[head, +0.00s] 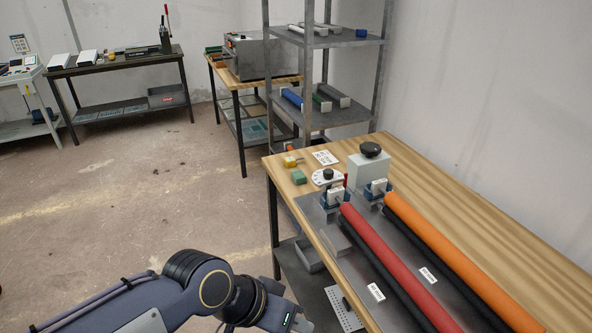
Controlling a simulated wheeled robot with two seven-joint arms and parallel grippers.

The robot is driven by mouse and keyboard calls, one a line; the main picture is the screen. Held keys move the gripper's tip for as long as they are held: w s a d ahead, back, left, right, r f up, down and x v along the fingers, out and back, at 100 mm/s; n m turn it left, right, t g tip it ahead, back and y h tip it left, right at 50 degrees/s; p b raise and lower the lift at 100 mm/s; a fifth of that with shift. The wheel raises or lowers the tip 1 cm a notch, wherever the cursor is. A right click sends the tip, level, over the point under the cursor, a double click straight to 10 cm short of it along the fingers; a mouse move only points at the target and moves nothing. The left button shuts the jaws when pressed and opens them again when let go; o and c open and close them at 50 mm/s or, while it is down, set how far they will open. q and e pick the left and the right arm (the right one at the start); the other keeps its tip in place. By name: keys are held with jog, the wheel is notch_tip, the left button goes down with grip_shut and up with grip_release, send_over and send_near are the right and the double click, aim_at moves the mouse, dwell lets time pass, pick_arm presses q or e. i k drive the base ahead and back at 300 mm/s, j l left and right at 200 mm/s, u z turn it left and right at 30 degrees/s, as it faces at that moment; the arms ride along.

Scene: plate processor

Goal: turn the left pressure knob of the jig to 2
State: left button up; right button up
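A jig's grey metal plate (318,217) lies on the wooden bench, with a red roller (385,252) and an orange roller (455,252) along it. At their far ends are two blue and white fittings, a left one (332,197) and a right one (377,188). Behind them are a round white dial with a black knob (328,175) and a grey box with a black knob (370,150). I cannot tell which part is the left pressure knob, and no setting is readable. My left gripper (290,318) is low at the bottom, left of the bench and apart from the jig; its fingers are unclear. My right gripper is out of view.
The wooden bench (520,230) has bare room at right. A yellow item (291,161), a green block (299,177) and a white card (325,157) lie at its far left corner. A metal shelf (335,113) stands behind. Open floor (130,220) lies left.

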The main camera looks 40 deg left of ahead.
aim_at(322, 178)
jog(key=u, duration=1)
